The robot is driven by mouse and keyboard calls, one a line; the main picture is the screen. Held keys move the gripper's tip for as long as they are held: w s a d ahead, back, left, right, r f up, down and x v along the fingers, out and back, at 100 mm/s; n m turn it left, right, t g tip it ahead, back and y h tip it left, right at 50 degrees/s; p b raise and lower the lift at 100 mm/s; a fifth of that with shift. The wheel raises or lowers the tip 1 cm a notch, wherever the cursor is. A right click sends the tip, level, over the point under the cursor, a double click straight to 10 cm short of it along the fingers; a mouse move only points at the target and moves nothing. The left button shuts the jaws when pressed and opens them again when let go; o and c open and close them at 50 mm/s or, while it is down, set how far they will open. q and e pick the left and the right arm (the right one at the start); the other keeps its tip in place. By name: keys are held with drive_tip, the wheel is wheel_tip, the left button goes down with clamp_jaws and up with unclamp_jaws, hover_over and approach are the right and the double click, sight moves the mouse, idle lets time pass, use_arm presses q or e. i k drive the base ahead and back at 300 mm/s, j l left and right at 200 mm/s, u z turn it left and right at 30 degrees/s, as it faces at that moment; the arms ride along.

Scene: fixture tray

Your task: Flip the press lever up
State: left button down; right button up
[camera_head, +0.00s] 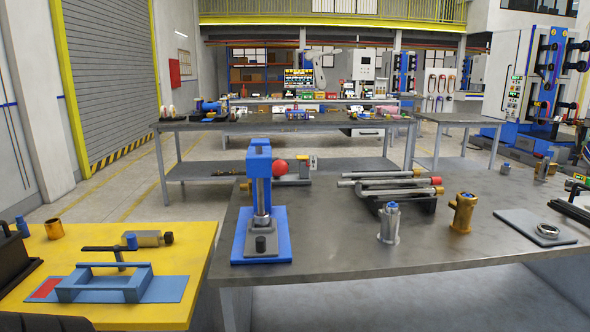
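A blue press (276,247) stands upright near the front left of the grey metal table. It has a blue column, a grey vertical ram and a dark cylindrical piece at the front of its base. A red ball (280,167) shows just right of the column at mid height; it looks like the lever's knob. The lever's shaft is hard to make out, so I cannot tell its exact angle. Neither of my grippers is in view, and nothing touches the press.
On the grey table (330,240), pipes (390,188) lie on a dark rack, with a silver fitting (389,224), a brass fitting (462,213) and a plate with a ring (536,228) to the right. A yellow table (205,240) with a blue fixture (165,290) stands at left.

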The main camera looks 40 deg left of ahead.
sight(279, 167)
drive_tip(key=u, duration=1.5)
